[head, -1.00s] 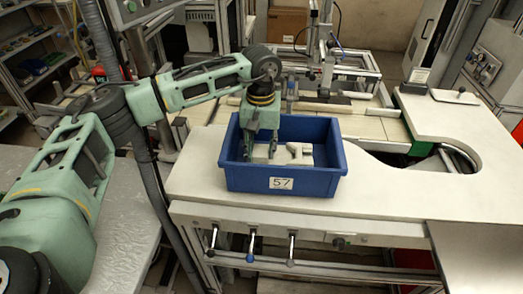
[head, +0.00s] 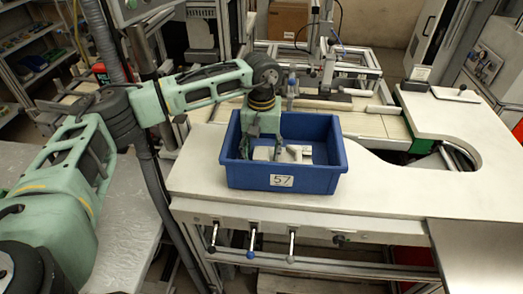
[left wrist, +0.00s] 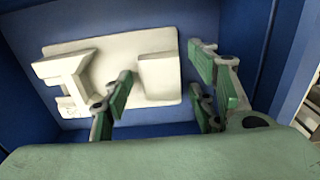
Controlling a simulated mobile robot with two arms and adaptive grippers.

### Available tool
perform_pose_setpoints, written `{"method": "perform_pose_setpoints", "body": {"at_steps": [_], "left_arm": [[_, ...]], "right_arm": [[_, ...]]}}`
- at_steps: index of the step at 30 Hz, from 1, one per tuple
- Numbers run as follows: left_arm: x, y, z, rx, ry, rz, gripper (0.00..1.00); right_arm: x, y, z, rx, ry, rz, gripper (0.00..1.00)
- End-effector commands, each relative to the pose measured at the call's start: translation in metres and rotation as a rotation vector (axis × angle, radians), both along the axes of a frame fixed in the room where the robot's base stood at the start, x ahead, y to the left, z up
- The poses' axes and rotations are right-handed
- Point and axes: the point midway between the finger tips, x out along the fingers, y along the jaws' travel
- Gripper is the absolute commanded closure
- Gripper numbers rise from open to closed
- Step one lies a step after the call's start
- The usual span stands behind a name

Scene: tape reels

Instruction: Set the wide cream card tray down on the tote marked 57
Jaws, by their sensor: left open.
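The cream card tray (head: 292,154) lies inside the blue tote marked 57 (head: 250,172). In the left wrist view the tray (left wrist: 110,68) is a pale flat plate with raised blocks on it, against the tote's blue inside (left wrist: 105,15). My left gripper (head: 264,150) reaches down into the tote from above, at the tray's left part in the head view. In the left wrist view its green-padded fingers (left wrist: 160,90) are open, one in front of the tray and the others beside its right edge. Whether they touch it I cannot tell. My right gripper is in neither view.
The tote stands on a pale worktable (head: 400,180) with a curved cutout at the right. A framed machine with a conveyor (head: 365,125) stands behind it. Levers (head: 251,241) hang below the table's front edge. The tabletop right of the tote is clear.

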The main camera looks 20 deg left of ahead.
Motion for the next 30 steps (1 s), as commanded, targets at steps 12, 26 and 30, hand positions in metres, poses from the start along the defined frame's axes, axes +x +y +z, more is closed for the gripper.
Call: {"method": "perform_pose_setpoints", "body": {"at_steps": [12,26,30], "left_arm": [[0.001,-0.001,0.063,-0.001,-0.006,0.0,0.47],[0.0,-0.001,0.122,-0.001,0.0,-0.002,0.47],[0.0,0.0,0.123,0.0,0.0,-0.002,0.47]], "right_arm": [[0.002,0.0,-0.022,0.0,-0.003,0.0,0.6],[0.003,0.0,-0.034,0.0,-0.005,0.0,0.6],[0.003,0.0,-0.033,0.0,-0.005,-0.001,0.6]]}}
